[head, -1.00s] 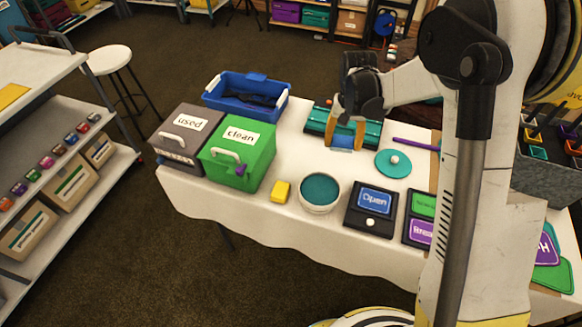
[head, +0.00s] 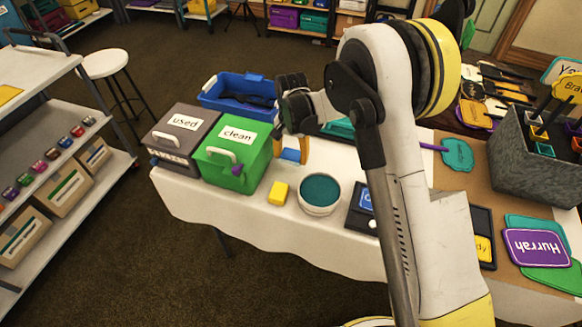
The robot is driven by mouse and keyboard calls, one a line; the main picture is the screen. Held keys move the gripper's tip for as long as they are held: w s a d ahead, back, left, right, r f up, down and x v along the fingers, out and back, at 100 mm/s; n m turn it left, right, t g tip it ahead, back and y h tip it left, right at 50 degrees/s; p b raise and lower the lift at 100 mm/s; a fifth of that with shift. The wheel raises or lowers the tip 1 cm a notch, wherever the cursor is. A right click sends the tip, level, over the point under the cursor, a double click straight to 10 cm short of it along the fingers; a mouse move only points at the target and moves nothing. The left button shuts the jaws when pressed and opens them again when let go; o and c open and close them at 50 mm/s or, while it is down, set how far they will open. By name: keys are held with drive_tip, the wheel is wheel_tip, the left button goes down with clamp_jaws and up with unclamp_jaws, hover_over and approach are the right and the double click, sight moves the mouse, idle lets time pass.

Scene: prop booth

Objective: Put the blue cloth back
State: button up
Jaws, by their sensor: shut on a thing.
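The blue cloth (head: 290,155) is a small blue piece between the orange-tipped fingers of my gripper (head: 291,149). My gripper is shut on it, just right of the green box, above or at the white tablecloth; the exact height is hard to tell.
A yellow block (head: 278,193) and a white bowl with a teal inside (head: 319,194) stand near the table's front edge. A blue bin (head: 236,81) with dark things in it is behind the boxes. My arm hides much of the table's middle.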

sight(291, 169)
drive_tip(key=shift+f+b, duration=0.95)
drive_tip(key=shift+f, duration=1.1)
drive_tip(key=shift+f, duration=0.1)
drive_tip(key=o, duration=1.1)
